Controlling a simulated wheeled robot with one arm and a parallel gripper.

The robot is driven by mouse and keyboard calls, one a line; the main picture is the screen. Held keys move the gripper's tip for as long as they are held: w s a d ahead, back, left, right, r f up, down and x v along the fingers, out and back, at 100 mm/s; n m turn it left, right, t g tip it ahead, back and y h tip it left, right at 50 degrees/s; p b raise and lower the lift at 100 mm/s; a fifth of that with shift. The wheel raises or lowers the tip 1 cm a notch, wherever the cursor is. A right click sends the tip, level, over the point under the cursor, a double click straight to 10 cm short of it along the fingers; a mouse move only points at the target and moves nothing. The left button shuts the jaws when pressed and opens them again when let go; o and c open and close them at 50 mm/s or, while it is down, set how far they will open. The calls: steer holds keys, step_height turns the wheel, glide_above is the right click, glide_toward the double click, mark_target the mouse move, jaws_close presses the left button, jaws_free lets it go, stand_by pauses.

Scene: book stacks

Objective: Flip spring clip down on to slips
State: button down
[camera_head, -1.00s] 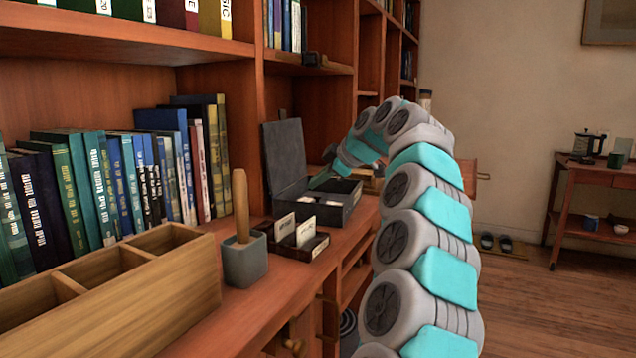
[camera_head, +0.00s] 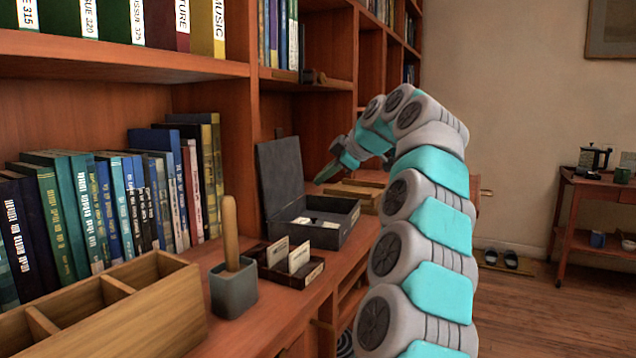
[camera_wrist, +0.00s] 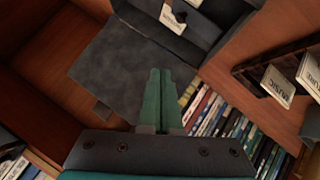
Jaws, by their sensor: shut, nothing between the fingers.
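A dark grey box (camera_head: 345,222) stands on the wooden shelf counter with its lid (camera_head: 281,174) raised upright. White slips (camera_head: 318,222) lie inside it; they also show in the wrist view (camera_wrist: 173,15). A small dark piece beside the slips (camera_wrist: 181,16) may be the spring clip, but it is too small to be sure. My gripper (camera_head: 326,175) is above the box, close to the lid's right edge, apart from the slips. In the wrist view its green fingers (camera_wrist: 160,75) are together and empty, in front of the lid's face (camera_wrist: 125,72).
A small card holder (camera_head: 290,265) with upright cards, a grey pot (camera_head: 233,288) with a wooden handle and a divided wooden tray (camera_head: 160,310) stand nearer on the counter. Books (camera_head: 110,200) line the left. A wooden box (camera_head: 362,192) lies behind the grey box.

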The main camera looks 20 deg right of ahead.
steer(key=s+d+r+p, duration=0.3)
steer(key=r, duration=0.1)
steer(key=shift+d+r, duration=0.4)
stand_by(0.4)
